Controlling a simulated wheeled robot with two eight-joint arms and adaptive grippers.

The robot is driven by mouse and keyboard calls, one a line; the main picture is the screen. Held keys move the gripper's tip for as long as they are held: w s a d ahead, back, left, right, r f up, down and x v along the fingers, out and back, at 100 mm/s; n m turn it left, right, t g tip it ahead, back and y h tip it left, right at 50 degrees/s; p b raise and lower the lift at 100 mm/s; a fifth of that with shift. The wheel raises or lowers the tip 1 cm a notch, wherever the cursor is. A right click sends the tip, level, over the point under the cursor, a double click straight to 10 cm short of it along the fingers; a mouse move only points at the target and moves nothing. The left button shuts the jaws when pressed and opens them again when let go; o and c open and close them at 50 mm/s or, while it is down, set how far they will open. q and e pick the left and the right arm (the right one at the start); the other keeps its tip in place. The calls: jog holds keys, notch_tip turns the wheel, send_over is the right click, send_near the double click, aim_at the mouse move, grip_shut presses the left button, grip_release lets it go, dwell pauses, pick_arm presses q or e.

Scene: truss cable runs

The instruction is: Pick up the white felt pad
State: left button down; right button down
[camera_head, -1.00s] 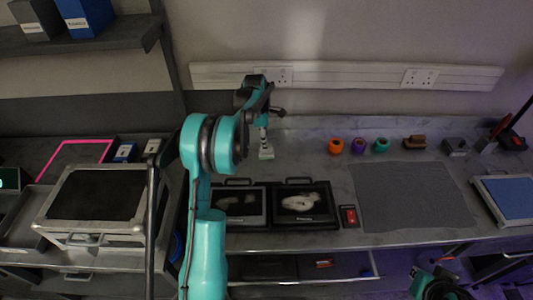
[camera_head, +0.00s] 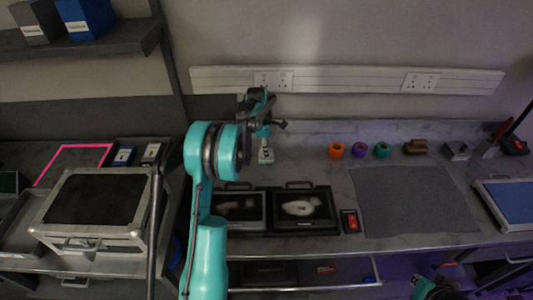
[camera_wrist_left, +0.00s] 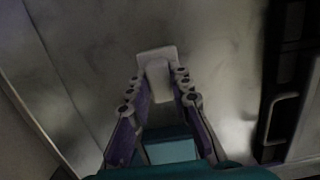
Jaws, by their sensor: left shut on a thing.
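The white felt pad (camera_wrist_left: 156,60) shows in the left wrist view as a small pale rounded block between my fingertips. In the head view the pad (camera_head: 266,157) is at the back of the grey worktop, behind the two dark framed trays. My left gripper (camera_head: 265,144) points down over it, and its fingers are shut on the pad. In the wrist view the left gripper (camera_wrist_left: 160,84) has purple-lined fingers on both sides of the pad's near part. I cannot tell whether the pad is clear of the worktop. My right gripper's jaws do not show.
Two black-framed trays (camera_head: 303,208) stand in front, with a red switch (camera_head: 350,221) beside them. Orange (camera_head: 336,150), purple (camera_head: 359,149) and teal (camera_head: 382,150) rolls stand to the right. A grey mat (camera_head: 414,199) lies bare. A wall socket rail (camera_head: 345,79) runs behind.

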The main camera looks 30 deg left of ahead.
pick_arm(q)
notch_tip(320, 180, up, 4)
jog(key=shift+r+p, duration=0.2)
jog(key=shift+p, duration=0.55)
jog(key=d+r+p, duration=0.2)
jog(key=d+r, duration=0.4)
jog(key=d, duration=0.5)
jog(key=shift+s+d+r, duration=0.3)
jog(key=shift+s, duration=0.15)
